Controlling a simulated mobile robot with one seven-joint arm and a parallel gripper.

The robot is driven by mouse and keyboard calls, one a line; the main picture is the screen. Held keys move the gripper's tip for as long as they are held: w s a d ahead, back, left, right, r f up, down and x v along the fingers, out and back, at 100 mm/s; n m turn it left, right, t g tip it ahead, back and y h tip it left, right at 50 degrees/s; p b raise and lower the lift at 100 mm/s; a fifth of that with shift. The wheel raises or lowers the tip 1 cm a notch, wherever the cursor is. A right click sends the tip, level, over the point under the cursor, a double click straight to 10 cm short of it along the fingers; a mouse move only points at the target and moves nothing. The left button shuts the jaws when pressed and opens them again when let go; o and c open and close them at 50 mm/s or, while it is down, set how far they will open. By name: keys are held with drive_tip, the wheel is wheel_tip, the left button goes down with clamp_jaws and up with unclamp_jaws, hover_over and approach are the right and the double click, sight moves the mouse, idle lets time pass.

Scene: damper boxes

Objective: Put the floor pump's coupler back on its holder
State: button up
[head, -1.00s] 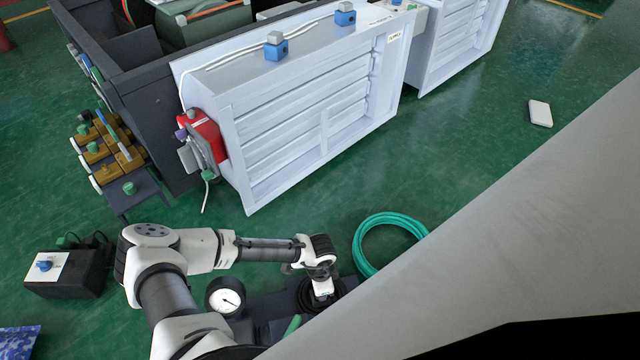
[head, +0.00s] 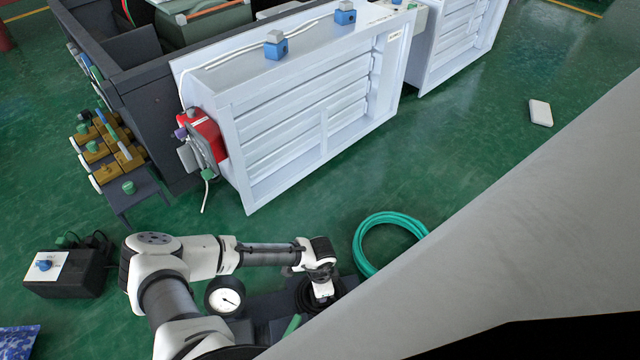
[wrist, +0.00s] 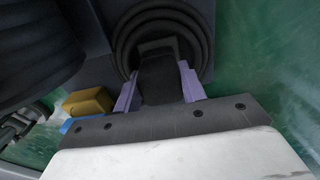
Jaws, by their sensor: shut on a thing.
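My gripper (wrist: 160,88) is shut on a black block-like piece, which I take to be the pump's coupler (wrist: 159,82). Its lavender fingers stand on either side of the piece. Black hose coils (wrist: 126,42) lie just beyond it, and they also show around my gripper (head: 322,284) in the head view. The pump's round white gauge (head: 225,298) stands left of my gripper, beside the dark base (head: 265,330). I cannot make out the coupler's holder for certain in either view.
A teal hose coil (head: 362,243) lies on the green floor just right of my gripper. A white louvred damper box (head: 310,125) stands behind. A black box with a white top (head: 70,275) is at the left. A large grey surface (head: 500,260) blocks the lower right.

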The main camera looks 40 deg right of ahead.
drive_tip(key=shift+f, duration=0.45)
idle(0.5)
drive_tip(key=o, duration=1.2)
wheel_tip(320, 180, up, 14)
drive_tip(key=p, duration=0.5)
drive_tip(key=shift+f, duration=0.1)
